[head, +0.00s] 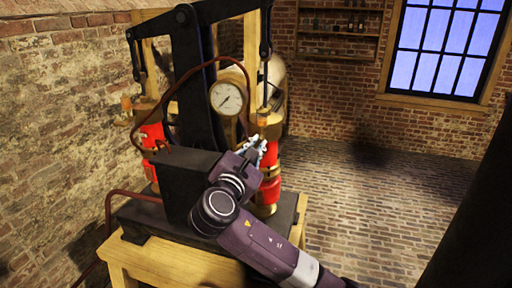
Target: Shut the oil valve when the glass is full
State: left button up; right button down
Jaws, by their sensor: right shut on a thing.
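My right gripper (258,150) reaches up to the right side of the black machine, in front of a red cylinder (269,190). It is shut on a small part there, which seems to be the oil valve; the fingers and wrist hide most of it, so I cannot tell how the valve is turned. I cannot make out the glass or its oil level. A round white gauge (227,97) with a dark needle sits just above the gripper. My left gripper is not in view.
The machine's black frame (187,70) stands on a dark base on a wooden table (165,262). Another red cylinder (152,137) is at its left. A copper-coloured pipe (108,205) runs down the left. The brick floor (370,195) at right is clear.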

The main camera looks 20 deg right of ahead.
jog(key=m+b, duration=0.1)
jog(key=m, duration=0.2)
jog(key=m+b, duration=0.2)
jog(key=m, duration=0.2)
jog(key=m+b, duration=0.2)
jog(key=m, duration=0.2)
jog(key=shift+s+f, duration=0.1)
jog(key=shift+f, duration=0.3)
jog(key=shift+m, duration=0.4)
jog(key=c, duration=2.1)
grip_release()
jog(key=shift+r, duration=0.15)
jog(key=shift+s, duration=0.1)
jog(key=v, duration=0.7)
jog(key=shift+s+a, duration=0.1)
